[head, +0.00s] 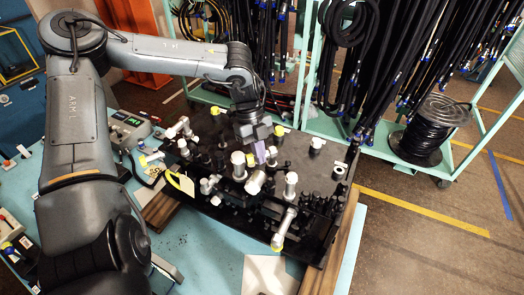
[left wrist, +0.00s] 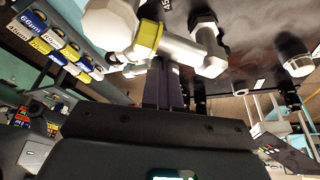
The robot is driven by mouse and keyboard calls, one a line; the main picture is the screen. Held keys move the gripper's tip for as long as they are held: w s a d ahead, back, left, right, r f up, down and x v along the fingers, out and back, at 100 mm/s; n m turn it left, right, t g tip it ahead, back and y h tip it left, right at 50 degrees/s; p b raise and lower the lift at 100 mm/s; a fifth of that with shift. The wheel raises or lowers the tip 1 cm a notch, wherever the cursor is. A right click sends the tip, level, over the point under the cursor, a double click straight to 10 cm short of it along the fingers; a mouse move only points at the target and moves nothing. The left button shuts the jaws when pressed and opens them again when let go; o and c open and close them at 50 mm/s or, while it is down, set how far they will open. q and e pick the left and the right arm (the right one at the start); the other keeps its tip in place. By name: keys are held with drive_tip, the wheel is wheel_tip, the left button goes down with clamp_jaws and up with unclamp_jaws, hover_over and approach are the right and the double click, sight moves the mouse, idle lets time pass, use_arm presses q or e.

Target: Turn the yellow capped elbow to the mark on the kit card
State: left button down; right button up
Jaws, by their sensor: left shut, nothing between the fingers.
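My left gripper (head: 262,158) is over the middle of the black manifold plate (head: 318,168), with its fingers together and nothing between them. In the left wrist view its dark fingers (left wrist: 166,85) point up at a silver fitting with a yellow band (left wrist: 149,38); I cannot tell whether they touch. I cannot tell which is the task's elbow. A pale card (head: 268,274) lies at the front; its print is unreadable. My right gripper is out of view.
Black hoses (head: 400,60) hang on a teal rack behind the plate. A cable spool (head: 425,130) stands at the right. A grey-green instrument (head: 130,128) sits left of the block. Upright fittings crowd the gripper; the plate's back right is more open.

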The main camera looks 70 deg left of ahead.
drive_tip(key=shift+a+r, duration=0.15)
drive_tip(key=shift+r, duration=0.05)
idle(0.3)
